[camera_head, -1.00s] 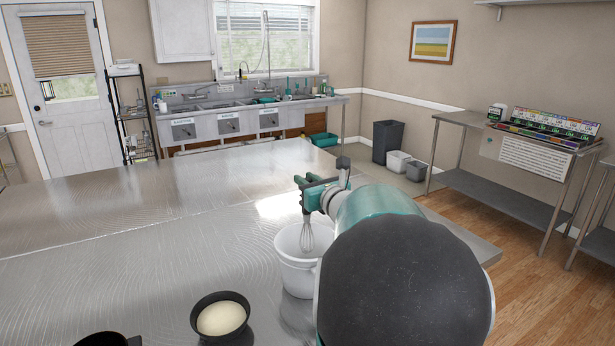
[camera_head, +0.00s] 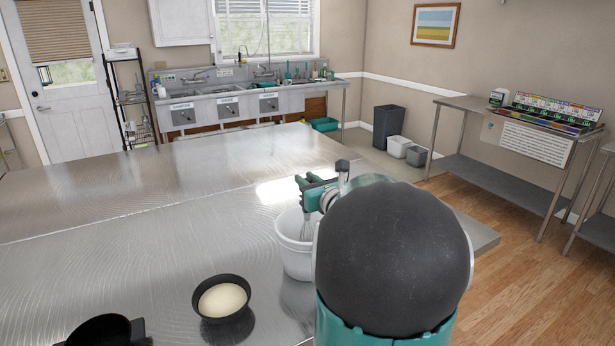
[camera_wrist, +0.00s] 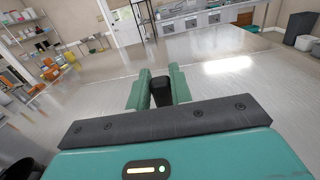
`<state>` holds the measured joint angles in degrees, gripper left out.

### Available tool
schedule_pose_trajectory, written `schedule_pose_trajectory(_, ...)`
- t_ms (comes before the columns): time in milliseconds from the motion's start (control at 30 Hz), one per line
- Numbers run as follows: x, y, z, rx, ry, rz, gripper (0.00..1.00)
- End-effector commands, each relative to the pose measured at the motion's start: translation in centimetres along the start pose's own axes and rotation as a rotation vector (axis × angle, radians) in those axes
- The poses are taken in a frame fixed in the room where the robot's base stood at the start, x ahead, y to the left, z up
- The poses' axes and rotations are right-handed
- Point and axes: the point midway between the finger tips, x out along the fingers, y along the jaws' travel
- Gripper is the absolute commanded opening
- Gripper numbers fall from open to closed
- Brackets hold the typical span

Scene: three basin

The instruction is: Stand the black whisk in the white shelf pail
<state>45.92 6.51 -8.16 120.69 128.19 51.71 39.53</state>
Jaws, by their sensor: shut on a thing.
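The white pail (camera_head: 296,262) stands upright on the steel table in the head view, its right side hidden behind my arm. My gripper (camera_head: 309,190) is above the pail's mouth, shut on the black whisk. The whisk's wire head (camera_head: 307,228) hangs down, seen against the pail's inside wall; its lower end is hidden by the near wall. In the wrist view the black handle end (camera_wrist: 162,91) sits between the two green fingers of my gripper (camera_wrist: 160,82). The pail is not visible there.
A black bowl with cream-coloured contents (camera_head: 223,299) stands left of the pail. Another black vessel (camera_head: 101,330) is at the bottom left edge. The steel table (camera_head: 140,235) is clear farther back and left. Sinks and a side bench stand beyond it.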

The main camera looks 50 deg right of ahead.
Motion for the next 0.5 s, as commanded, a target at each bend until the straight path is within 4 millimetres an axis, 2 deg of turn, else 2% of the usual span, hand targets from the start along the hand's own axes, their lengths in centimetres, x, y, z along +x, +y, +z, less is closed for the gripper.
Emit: schedule_pose_trajectory(500,0.0,0.0,-2.4,0.002,0.001,0.000,0.00)
